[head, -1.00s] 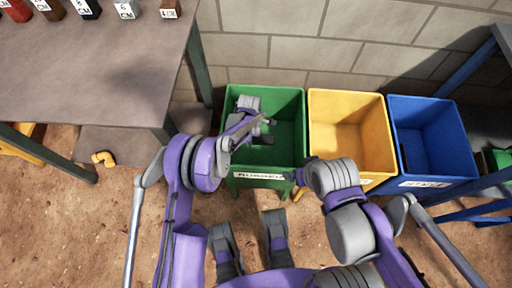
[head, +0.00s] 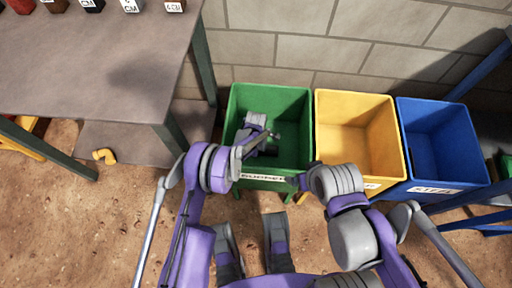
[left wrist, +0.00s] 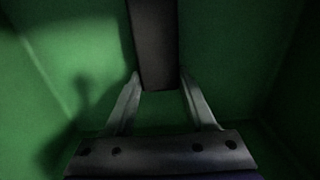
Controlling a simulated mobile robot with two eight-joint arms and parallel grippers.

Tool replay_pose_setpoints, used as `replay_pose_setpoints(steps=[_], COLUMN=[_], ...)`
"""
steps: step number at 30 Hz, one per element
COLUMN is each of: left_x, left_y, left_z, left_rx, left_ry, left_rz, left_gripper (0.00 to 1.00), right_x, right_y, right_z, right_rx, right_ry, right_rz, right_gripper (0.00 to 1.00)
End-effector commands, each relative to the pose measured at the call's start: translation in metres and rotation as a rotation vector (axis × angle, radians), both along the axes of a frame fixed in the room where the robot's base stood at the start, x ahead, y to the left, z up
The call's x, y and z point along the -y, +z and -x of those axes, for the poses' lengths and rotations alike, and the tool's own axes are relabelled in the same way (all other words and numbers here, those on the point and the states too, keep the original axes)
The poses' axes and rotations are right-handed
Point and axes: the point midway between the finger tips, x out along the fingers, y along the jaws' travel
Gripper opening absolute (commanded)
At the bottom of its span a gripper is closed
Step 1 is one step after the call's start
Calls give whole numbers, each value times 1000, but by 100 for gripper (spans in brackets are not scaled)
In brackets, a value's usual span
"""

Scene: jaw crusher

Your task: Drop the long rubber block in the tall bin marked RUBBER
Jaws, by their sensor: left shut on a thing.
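The long rubber block (left wrist: 155,45) is a dark bar between the fingers of my left gripper (left wrist: 160,90) in the left wrist view. The gripper is shut on it, with green bin walls all around. In the head view my left gripper (head: 274,138) is inside the mouth of the green bin (head: 298,105); the block is hard to make out there. A white label on the bin's front reads RUBBER, partly covered. My right gripper (head: 294,181) is near the bin's front right corner, too small to tell its jaws.
A yellow bin (head: 355,100) and a blue bin (head: 445,110) marked STEEL stand to the right of the green one. A grey table (head: 90,75) with several labelled blocks is at the left. A block wall is behind the bins. A yellow elbow piece (head: 105,156) lies below the table.

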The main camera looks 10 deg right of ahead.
Motion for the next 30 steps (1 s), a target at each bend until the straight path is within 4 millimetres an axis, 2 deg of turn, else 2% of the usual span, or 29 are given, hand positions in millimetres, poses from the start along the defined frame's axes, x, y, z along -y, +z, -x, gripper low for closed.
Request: replay_pose_setpoints(steps=[5,6,10,18,22,26,30], left_x=[0,0,0,0,0,0,0], left_y=[-4,-4,-3,-3,4,25,57], left_z=[0,0,0,0,0,0,0], left_rx=[0,0,0,0,0,0,0], left_ry=[0,0,0,0,0,0,0], left_rz=[0,0,0,0,0,0,0], left_gripper=[0,61,84,86,86,86,86], right_x=[0,0,0,0,0,0,0], right_y=[-5,-4,-3,-3,2,7,15], right_z=[-1,-1,0,-1,0,1,2], right_rx=[-1,-1,-1,-1,1,2,5], right_ry=[0,0,0,0,0,0,0], right_rz=[0,0,0,0,0,0,0], right_gripper=[91,91,91,91,91,91,91])
